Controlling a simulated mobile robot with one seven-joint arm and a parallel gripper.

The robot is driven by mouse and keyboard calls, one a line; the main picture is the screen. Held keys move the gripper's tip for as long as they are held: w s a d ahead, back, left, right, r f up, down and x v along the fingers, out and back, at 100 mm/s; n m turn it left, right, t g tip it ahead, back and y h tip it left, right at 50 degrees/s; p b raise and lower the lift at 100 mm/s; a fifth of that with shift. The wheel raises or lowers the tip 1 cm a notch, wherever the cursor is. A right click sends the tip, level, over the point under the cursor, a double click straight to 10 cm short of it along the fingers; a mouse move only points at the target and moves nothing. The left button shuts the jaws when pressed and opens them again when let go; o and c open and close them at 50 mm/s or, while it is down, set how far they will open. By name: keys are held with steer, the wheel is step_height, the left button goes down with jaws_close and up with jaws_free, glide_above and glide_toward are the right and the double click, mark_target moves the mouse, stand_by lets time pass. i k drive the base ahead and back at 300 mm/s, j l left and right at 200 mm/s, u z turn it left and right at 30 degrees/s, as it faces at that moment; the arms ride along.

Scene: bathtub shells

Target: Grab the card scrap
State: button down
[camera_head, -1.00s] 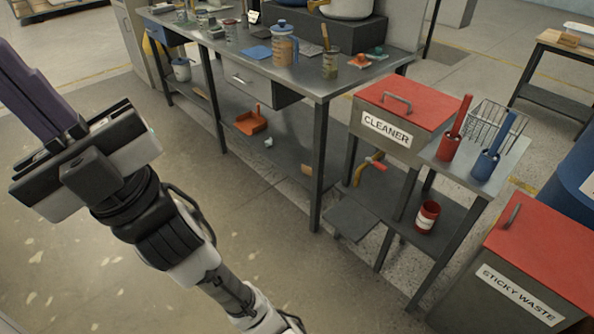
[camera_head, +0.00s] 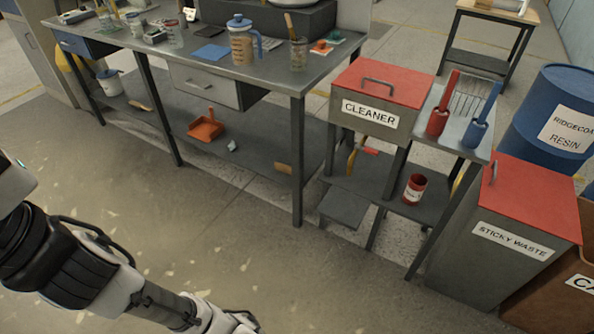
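I cannot pick out the card scrap with certainty. A small pale flat piece (camera_head: 320,50) lies under an orange item near the right end of the workbench (camera_head: 292,85), but I cannot tell what it is. My arm enters at the lower left. Its gripper fingers are outside the frame, and only a white corner of the hand may show at the left edge. Nothing held can be seen.
A red-lidded CLEANER bin (camera_head: 385,85) stands right of the bench, with a red-lidded STICKY WASTE bin (camera_head: 500,240) nearer. A cut-off brown box (camera_head: 555,295) and blue drum (camera_head: 540,110) are at right. A dustpan (camera_head: 206,127) lies on the lower shelf. The foreground floor is clear.

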mark_target(280, 166)
steer(key=j, duration=0.35)
steer(key=i+j+z, duration=0.15)
steer(key=j, duration=0.2)
steer(key=i+j+z, duration=0.1)
steer(key=j, duration=0.3)
steer(key=i+j+z, duration=0.15)
steer(key=i+j, duration=0.15)
steer(key=i+j+z, duration=0.1)
steer(key=j, duration=0.4)
steer(key=i+j+z, duration=0.15)
steer(key=j, duration=0.25)
steer(key=i+j+z, duration=0.1)
steer(key=j, duration=0.35)
steer(key=i+l+z, duration=0.15)
steer(key=i, duration=0.65)
steer(key=i+l, duration=0.15)
steer(key=i, duration=0.15)
steer(key=i+l, duration=0.2)
steer(key=i, duration=0.05)
